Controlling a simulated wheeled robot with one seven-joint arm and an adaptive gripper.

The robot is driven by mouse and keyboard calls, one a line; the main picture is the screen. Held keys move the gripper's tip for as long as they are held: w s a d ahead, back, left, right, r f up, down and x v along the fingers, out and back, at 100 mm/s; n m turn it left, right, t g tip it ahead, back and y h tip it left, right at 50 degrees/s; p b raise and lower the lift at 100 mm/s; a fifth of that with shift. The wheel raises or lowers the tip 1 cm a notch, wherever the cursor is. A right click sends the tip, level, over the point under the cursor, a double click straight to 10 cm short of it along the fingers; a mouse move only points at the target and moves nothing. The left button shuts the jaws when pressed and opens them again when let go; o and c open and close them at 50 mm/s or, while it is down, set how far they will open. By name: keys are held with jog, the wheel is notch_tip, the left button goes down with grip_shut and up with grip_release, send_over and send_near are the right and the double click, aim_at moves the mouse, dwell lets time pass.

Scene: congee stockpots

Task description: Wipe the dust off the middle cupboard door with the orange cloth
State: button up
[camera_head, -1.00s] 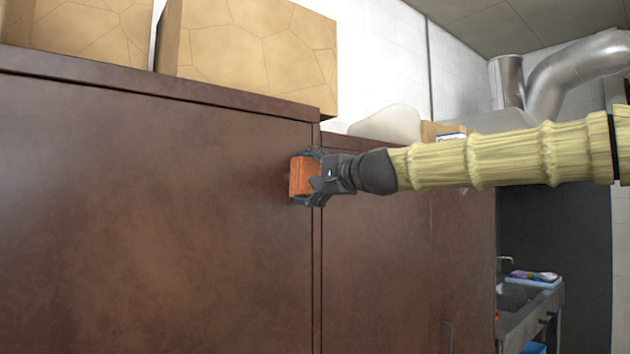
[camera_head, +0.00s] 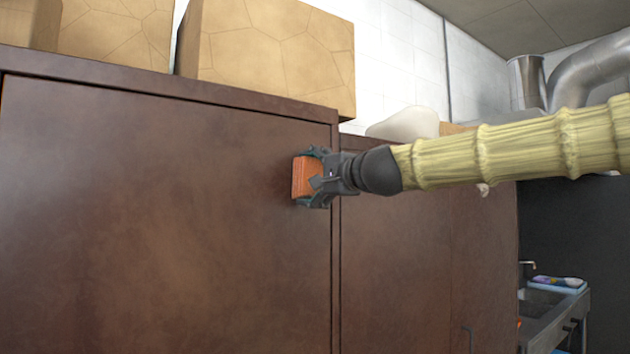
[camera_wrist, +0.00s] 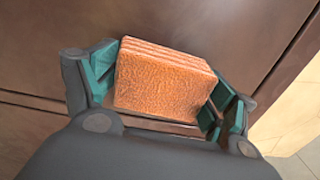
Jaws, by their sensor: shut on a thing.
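My gripper (camera_head: 318,178) is shut on the folded orange cloth (camera_head: 303,177). The cloth is a thick, layered block, and in the wrist view (camera_wrist: 165,85) it sits between the two teal fingers. In the head view the cloth is at the upper right part of a large brown cupboard door (camera_head: 160,210), near its right edge. I cannot tell whether it touches the door. The door has a mottled look with paler, dull patches. Which door is the middle one is not clear from these views.
Tan boxes (camera_head: 268,50) stand on top of the cupboard, with a pale sack (camera_head: 403,124) further right. Another brown panel (camera_head: 395,260) lies right of the door seam. A sink counter (camera_head: 545,305) is at the far lower right.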

jog(key=v, duration=0.6)
jog(key=shift+b, duration=0.3)
dwell(0.4)
jog(key=shift+d, duration=0.1)
jog(key=v, duration=0.3)
dwell(0.4)
